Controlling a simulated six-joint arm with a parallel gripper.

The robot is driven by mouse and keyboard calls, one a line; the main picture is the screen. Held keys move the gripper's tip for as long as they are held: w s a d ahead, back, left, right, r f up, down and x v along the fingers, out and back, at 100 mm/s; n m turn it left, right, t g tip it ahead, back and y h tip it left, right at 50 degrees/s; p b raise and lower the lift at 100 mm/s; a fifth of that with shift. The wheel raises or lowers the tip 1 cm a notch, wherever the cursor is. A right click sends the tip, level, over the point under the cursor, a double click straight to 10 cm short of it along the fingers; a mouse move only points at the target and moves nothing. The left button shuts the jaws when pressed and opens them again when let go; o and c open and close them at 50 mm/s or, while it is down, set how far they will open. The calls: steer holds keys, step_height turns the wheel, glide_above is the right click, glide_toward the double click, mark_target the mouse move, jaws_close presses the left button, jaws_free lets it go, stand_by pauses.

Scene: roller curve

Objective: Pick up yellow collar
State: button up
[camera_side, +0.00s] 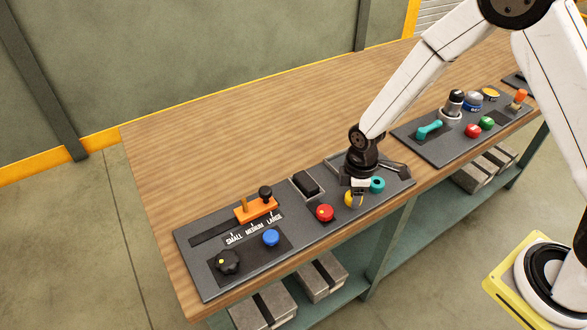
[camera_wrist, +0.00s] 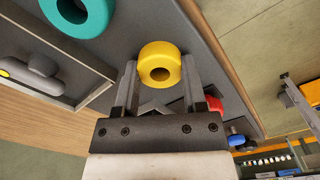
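The yellow collar (camera_wrist: 160,60) is a short ring with a dark round hole, seen in the wrist view between the two fingers of my gripper (camera_wrist: 160,78). The fingers stand on either side of it, close to its edges; whether both touch it is hard to tell. In the side view, the yellow collar (camera_side: 352,199) shows just below my gripper (camera_side: 360,186), at the panel's front part. A teal collar (camera_side: 377,184) stands to its right and also shows at the upper left of the wrist view (camera_wrist: 75,12).
A red button (camera_side: 325,212) is left of the yellow collar. A black rocker switch (camera_side: 306,183), orange slider (camera_side: 257,208), blue button (camera_side: 271,238) and black knob (camera_side: 228,262) are on the same panel. A second panel (camera_side: 420,146) lies to the right. The wooden table's back is clear.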

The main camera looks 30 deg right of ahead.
jaws_close()
steer(key=shift+r, duration=0.65)
steer(key=s+d+r, duration=0.1)
steer(key=s+r, duration=1)
steer(key=s, duration=0.3)
steer(key=shift+d+r, duration=0.35)
